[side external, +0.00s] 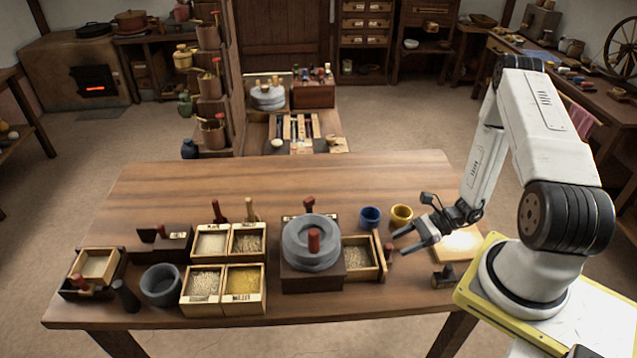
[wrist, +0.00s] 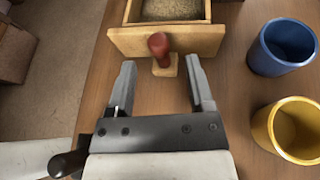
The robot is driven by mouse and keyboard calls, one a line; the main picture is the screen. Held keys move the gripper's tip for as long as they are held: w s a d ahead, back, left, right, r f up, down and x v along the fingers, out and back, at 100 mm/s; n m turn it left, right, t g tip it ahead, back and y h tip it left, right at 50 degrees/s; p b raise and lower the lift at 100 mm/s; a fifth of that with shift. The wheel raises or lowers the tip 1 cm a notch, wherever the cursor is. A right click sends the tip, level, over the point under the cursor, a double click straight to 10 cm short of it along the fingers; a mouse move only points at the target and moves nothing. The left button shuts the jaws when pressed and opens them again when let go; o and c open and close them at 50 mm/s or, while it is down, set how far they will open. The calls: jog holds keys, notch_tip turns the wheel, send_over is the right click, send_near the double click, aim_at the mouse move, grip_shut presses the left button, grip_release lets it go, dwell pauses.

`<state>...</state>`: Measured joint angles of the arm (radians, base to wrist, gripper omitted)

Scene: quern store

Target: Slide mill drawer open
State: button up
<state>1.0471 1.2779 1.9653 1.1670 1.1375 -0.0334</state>
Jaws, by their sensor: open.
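The mill has round grey stones (side external: 311,243) with a red handle on top, set on a dark wooden base (side external: 312,279). Its wooden drawer (side external: 379,258) projects from the right side of the base, with grain showing inside. In the wrist view the drawer front (wrist: 193,41) is at the top, with a red knob (wrist: 158,46) standing out from it. My gripper (side external: 400,242) is open to the right of the drawer. In the wrist view my gripper's fingertips (wrist: 162,66) lie either side of the knob's near end, with gaps visible on both sides.
A blue cup (side external: 370,217) and a yellow cup (side external: 401,215) stand close behind the drawer and gripper. Grain boxes (side external: 224,313) and a grey bowl (side external: 161,286) are left of the mill. The table's (side external: 390,180) back right is clear.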

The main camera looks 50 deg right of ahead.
jog(key=v, duration=0.2)
jog(key=shift+d+r, duration=0.2)
jog(key=shift+r, duration=0.05)
notch_tip(320, 180, up, 7)
jog(key=shift+f, duration=0.15)
jog(key=shift+a, duration=0.15)
jog(key=shift+a, duration=0.1)
jog(key=w+a+r+n+g+h, duration=0.2)
jog(key=a+r+n+h, duration=0.3)
jog(key=n, duration=0.7)
jog(key=w+a+r+n+g+h, duration=0.2)
jog(key=a+r+n+h, duration=0.4)
jog(key=a+r+n, duration=0.3)
jog(key=n+g, duration=0.1)
jog(key=n, duration=0.3)
jog(key=shift+w+a+n, duration=0.2)
jog(key=shift+w+n, duration=0.1)
jog(key=shift+w, duration=0.1)
